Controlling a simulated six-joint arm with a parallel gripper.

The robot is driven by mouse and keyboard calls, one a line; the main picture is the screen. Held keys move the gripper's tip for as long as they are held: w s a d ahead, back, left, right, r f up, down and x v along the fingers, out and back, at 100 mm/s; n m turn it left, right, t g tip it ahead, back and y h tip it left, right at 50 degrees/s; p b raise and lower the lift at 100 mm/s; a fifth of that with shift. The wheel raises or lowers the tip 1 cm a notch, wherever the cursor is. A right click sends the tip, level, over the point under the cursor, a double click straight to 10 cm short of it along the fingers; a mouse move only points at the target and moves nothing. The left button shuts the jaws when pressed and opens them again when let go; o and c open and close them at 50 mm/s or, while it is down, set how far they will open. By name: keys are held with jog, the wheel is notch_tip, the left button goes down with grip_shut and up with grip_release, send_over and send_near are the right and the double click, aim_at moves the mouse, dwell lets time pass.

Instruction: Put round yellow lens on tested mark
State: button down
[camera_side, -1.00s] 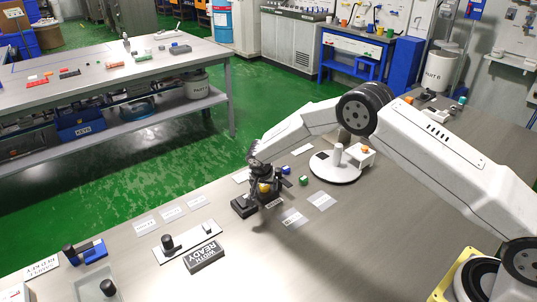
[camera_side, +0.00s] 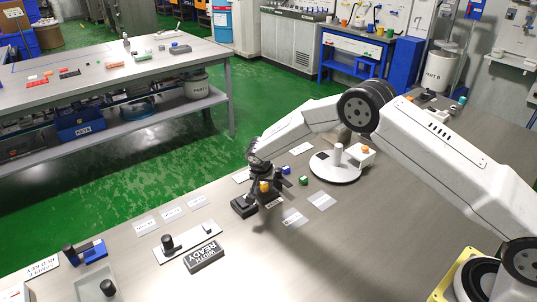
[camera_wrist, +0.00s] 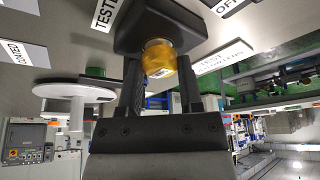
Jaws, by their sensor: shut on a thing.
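The round yellow lens (camera_wrist: 158,58) is between the fingertips of my gripper (camera_wrist: 160,75) in the wrist view. My gripper is shut on it. In the side view the lens (camera_side: 265,186) shows below my gripper (camera_side: 262,180), close over a dark block (camera_side: 242,207). That dark block (camera_wrist: 150,30) is behind the lens in the wrist view; I cannot tell if they touch. A white label reading TESTED (camera_wrist: 105,13) lies beside the block, at its left in the wrist view. In the side view the labels near the gripper are too small to read.
A white round stand (camera_side: 336,170) is farther right. White labels (camera_side: 321,200) lie nearby. A block (camera_side: 203,257) and a white plate (camera_side: 187,243) are in front.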

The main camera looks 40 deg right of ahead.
jog(key=shift+r, duration=0.45)
jog(key=s+r, duration=1.1)
jog(key=s, duration=0.3)
jog(key=shift+d+r, duration=0.15)
jog(key=shift+d, duration=0.1)
jog(key=shift+s, duration=0.1)
jog(key=s+f+m+g, duration=0.15)
jog(key=s+m, duration=0.25)
jog(key=s, duration=0.9)
jog(key=shift+h, duration=0.4)
jog(key=w+f, duration=0.3)
jog(key=w, duration=0.1)
jog(key=w+f, duration=0.3)
jog(key=w, duration=0.1)
jog(key=w+f, duration=0.3)
jog(key=w, duration=0.1)
jog(key=shift+w+a, duration=0.25)
jog(key=shift+a, duration=0.05)
jog(key=shift+w+f, duration=0.4)
